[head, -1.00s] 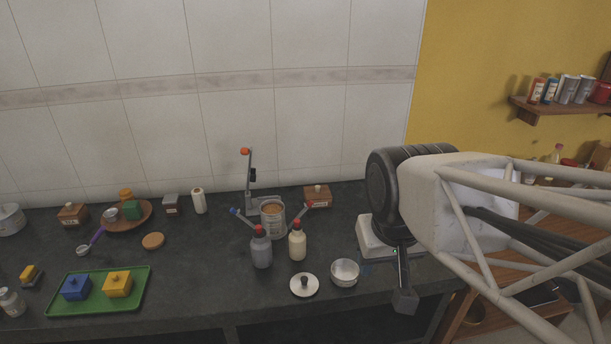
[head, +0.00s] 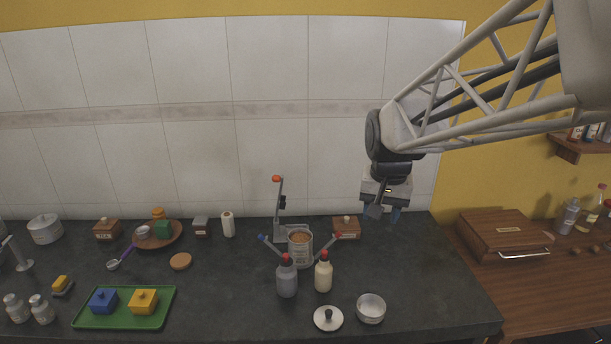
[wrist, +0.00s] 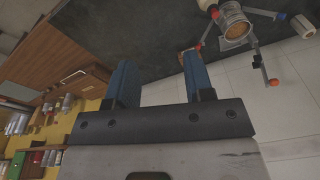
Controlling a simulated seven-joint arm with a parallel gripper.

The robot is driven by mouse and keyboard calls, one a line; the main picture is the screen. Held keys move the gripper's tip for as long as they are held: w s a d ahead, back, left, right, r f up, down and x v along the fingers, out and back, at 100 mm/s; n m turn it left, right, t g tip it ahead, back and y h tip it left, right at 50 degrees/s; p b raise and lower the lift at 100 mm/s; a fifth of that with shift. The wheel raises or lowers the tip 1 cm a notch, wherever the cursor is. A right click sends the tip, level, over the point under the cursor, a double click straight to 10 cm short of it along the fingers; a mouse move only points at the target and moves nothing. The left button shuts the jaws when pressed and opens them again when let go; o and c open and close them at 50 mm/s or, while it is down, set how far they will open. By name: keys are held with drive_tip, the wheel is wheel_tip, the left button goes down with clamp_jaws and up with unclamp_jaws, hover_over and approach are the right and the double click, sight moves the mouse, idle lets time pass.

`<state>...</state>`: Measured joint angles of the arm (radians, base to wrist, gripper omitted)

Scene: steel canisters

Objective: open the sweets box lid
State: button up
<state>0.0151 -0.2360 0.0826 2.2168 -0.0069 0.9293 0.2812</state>
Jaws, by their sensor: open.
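Which box is the sweets box I cannot tell, as the labels are too small to read. A large brown wooden box (head: 490,238) with a labelled lid and a metal front handle (head: 524,253) sits at the right, its lid shut. A brown box with a handle also shows at the left of the wrist view (wrist: 50,58). Small lidded wooden boxes stand at the back right (head: 347,230) and back left (head: 107,231) of the counter, both closed. My gripper (head: 385,212) is open and empty, above the counter's back right, apart from every box. Its blue fingers show spread in the wrist view (wrist: 161,80).
A can (head: 300,250) with a crank stand (head: 279,205) behind it and two red-topped bottles stand mid-counter. A metal bowl (head: 371,310) and a round lid (head: 328,318) lie in front. A green tray (head: 115,318) holds blue and yellow boxes. The counter's right part is clear.

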drive_tip(key=w+f+m+g, duration=0.1)
drive_tip(key=w+f, duration=0.2)
drive_tip(key=w, duration=0.7)
drive_tip(key=w+f+m, duration=0.2)
drive_tip(key=w+f, duration=0.1)
drive_tip(key=w, duration=0.7)
drive_tip(key=m, duration=0.2)
hover_over(347, 217)
drive_tip(key=shift+g, duration=0.4)
drive_tip(key=f, duration=1.4)
drive_tip(key=shift+s+f, duration=0.3)
drive_tip(key=shift+f, duration=0.05)
drive_tip(key=shift+w+f+m, duration=0.3)
drive_tip(key=shift+w, duration=0.05)
drive_tip(key=shift+f, duration=0.1)
drive_tip(key=shift+f, duration=3.8)
clamp_jaws()
